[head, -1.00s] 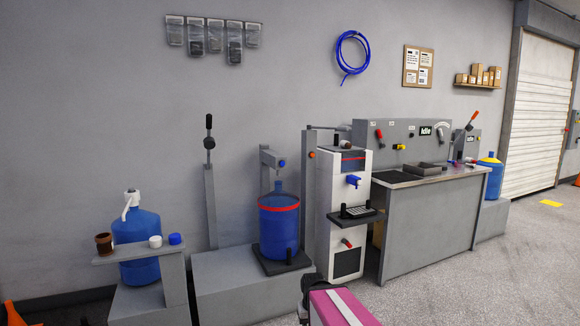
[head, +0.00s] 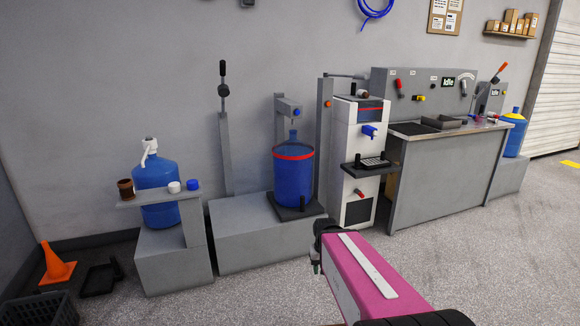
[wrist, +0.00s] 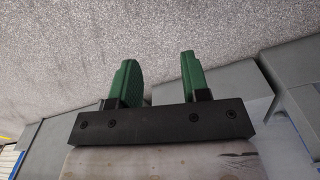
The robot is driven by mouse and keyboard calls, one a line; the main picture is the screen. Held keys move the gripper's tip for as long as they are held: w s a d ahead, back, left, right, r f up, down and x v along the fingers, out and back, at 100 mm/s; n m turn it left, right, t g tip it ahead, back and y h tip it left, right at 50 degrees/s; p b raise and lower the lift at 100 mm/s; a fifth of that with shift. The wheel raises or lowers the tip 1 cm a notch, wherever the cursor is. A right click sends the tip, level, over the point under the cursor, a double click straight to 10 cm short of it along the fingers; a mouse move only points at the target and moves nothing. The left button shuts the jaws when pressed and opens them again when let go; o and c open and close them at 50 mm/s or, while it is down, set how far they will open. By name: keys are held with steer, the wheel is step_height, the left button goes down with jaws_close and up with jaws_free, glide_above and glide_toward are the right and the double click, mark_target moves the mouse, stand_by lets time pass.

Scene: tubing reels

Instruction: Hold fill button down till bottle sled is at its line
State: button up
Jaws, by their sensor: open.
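A blue water bottle (head: 293,175) with a red band stands upright on a black sled-like base (head: 312,209), on a low grey plinth (head: 245,240). A grey spout arm (head: 288,108) with a small blue part reaches over its neck. A small orange button-like part (head: 327,104) sits on the grey post to the right; I cannot tell if it is the fill button. No line for the sled can be made out. My gripper shows in the wrist view (wrist: 156,78), its green fingers apart with nothing between them. It is well in front of the plinth, touching nothing.
A white dispenser cabinet (head: 357,206) with a black shelf stands right of the bottle, then a workbench (head: 440,185). A capped bottle (head: 157,215) stands at left. An orange cone (head: 55,264) and a dark crate (head: 40,310) are at lower left. The floor in front is clear.

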jaws_close()
stand_by(1.8)
